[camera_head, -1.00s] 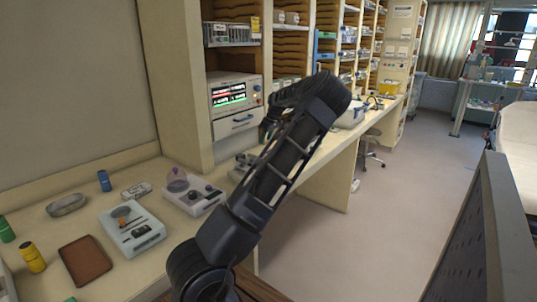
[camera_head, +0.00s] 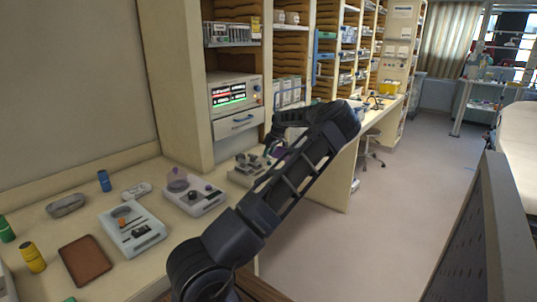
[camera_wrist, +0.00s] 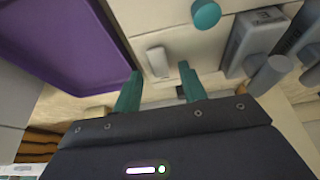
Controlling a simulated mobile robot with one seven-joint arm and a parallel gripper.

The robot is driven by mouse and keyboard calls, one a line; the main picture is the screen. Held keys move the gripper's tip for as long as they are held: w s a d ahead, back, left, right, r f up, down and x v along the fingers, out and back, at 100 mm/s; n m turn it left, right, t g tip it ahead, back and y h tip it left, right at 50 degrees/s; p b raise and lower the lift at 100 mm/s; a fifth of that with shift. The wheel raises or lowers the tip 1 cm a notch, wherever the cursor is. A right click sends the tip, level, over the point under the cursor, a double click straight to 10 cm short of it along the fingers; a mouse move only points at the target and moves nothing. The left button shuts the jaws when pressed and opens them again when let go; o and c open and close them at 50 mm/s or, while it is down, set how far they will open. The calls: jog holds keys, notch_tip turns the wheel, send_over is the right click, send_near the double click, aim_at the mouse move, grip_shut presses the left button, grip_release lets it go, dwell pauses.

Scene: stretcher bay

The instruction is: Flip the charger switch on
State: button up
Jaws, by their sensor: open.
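My gripper is open in the wrist view (camera_wrist: 159,88), its two teal fingers apart with nothing between them. A small white switch-like block (camera_wrist: 158,61) sits on a pale panel just beyond the fingertips, roughly in line with the gap and not touched as far as I can see. A teal round knob (camera_wrist: 205,14) is above and right of it. A purple panel (camera_wrist: 65,40) lies to the left. In the head view my gripper (camera_head: 273,150) is over the bench, partly hidden behind my arm; the switch cannot be made out there.
Grey box-like parts with cylinders (camera_wrist: 252,42) stand close to the right finger. In the head view, a metal-topped device (camera_head: 245,168) and a white device with a purple dome (camera_head: 195,197) stand on the bench.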

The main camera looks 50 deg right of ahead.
jog(key=shift+w+f, duration=0.15)
jog(key=shift+f, duration=0.25)
grip_shut()
jog(key=shift+w+a+f+g, duration=0.1)
jog(key=shift+w+g, duration=0.1)
jog(key=shift+g, duration=0.2)
jog(key=shift+w+g, duration=0.2)
jog(key=shift+g, duration=0.4)
jog(key=shift+w+g, duration=0.25)
jog(key=shift+g, duration=1.15)
